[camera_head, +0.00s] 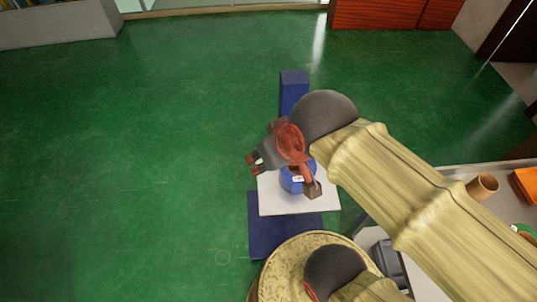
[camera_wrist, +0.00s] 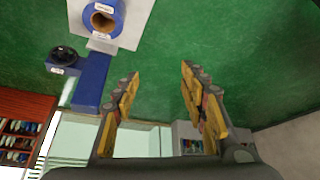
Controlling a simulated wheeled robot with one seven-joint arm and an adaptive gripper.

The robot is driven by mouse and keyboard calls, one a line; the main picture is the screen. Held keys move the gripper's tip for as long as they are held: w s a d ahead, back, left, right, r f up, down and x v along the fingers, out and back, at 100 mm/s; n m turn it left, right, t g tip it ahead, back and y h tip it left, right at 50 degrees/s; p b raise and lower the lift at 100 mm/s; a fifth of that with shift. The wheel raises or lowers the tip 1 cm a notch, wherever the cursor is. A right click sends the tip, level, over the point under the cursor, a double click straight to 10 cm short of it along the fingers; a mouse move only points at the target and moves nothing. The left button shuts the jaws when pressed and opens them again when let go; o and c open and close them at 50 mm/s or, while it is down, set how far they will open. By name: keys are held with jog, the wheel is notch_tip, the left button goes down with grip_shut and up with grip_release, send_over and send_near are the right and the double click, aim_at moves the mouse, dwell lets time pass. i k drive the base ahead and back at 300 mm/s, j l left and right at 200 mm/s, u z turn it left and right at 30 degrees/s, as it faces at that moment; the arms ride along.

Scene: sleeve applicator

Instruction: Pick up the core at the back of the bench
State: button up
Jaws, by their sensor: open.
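A brown cardboard core (camera_head: 482,187) stands near the back of the bench (camera_head: 455,178) at the right in the head view. My gripper (camera_head: 283,176) is well to the left of it, above the blue and white stand, with empty space between its fingers. In the wrist view my gripper (camera_wrist: 160,75) is open and empty, its two fingers spread wide over the green floor. The core on the bench is outside the wrist view.
A blue roll (camera_head: 290,180) with a brown centre sits on a white plate (camera_head: 290,207), partly hidden by my gripper; the roll (camera_wrist: 103,19) also shows in the wrist view. An orange bin (camera_head: 525,184) is right of the core. My arm covers part of the bench.

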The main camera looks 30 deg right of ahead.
aim_at(480, 188)
jog(key=z, duration=3.1)
jog(key=k+l+u, duration=0.15)
jog(key=l, duration=0.15)
jog(key=l+u, duration=0.1)
jog(key=l, duration=0.2)
jog(key=l+u, duration=0.35)
jog(key=l, duration=0.35)
jog(key=l+u, duration=0.35)
jog(key=l, duration=0.4)
jog(key=i+l+u, duration=0.15)
jog(key=l, duration=0.2)
